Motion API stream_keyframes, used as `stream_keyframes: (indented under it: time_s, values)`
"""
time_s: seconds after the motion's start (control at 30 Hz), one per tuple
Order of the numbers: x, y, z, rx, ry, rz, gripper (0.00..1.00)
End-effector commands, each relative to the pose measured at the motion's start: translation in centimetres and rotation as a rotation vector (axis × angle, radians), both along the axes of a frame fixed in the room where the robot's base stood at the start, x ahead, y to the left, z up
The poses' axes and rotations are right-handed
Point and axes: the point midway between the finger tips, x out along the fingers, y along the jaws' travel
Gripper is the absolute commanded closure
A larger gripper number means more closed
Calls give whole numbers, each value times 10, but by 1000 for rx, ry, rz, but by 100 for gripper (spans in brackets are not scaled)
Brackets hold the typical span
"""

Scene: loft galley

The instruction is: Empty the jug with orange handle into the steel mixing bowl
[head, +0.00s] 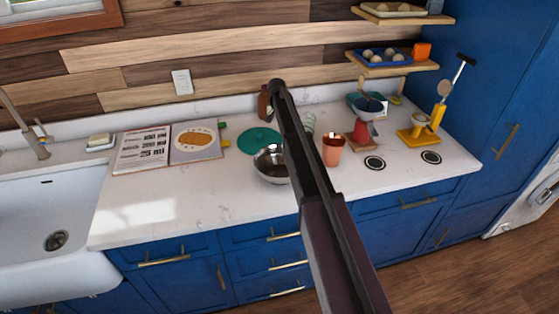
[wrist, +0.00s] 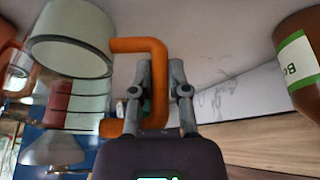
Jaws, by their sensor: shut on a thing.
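The jug with the orange handle shows in the wrist view, with a pale green, partly see-through body (wrist: 75,40) and an angular orange handle (wrist: 157,85). My gripper (wrist: 161,75) is shut on that handle. In the head view the pale jug body (head: 309,122) shows just right of my arm; its handle and my gripper are hidden behind the arm. The steel mixing bowl (head: 270,167) stands on the counter left of my arm, its right edge close to the arm in the picture. The jug's contents cannot be seen.
A teal round lid or plate (head: 259,139) lies behind the bowl. An orange-brown cup (head: 332,150) is right of my arm. An open cookbook (head: 168,147) lies left.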

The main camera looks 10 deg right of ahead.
Motion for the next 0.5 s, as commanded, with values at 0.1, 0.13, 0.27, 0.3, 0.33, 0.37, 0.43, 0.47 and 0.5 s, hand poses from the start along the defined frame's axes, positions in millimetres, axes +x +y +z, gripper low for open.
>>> stream_keyframes:
  time_s: [0.1, 0.13, 0.27, 0.3, 0.33, 0.37, 0.43, 0.47, 0.5]
  values:
    - [0, 0, 16, -2, 1, 1, 100]
    - [0, 0, 19, -1, 0, 0, 100]
    - [0, 0, 36, -2, 1, 1, 100]
    - [0, 0, 41, -2, 1, 1, 100]
    - [0, 0, 45, -2, 1, 1, 100]
    - [0, 0, 49, -2, 1, 1, 100]
    - [0, 0, 57, -2, 1, 1, 100]
    - [0, 0, 61, -1, 0, 0, 100]
    - [0, 0, 65, -2, 1, 1, 100]
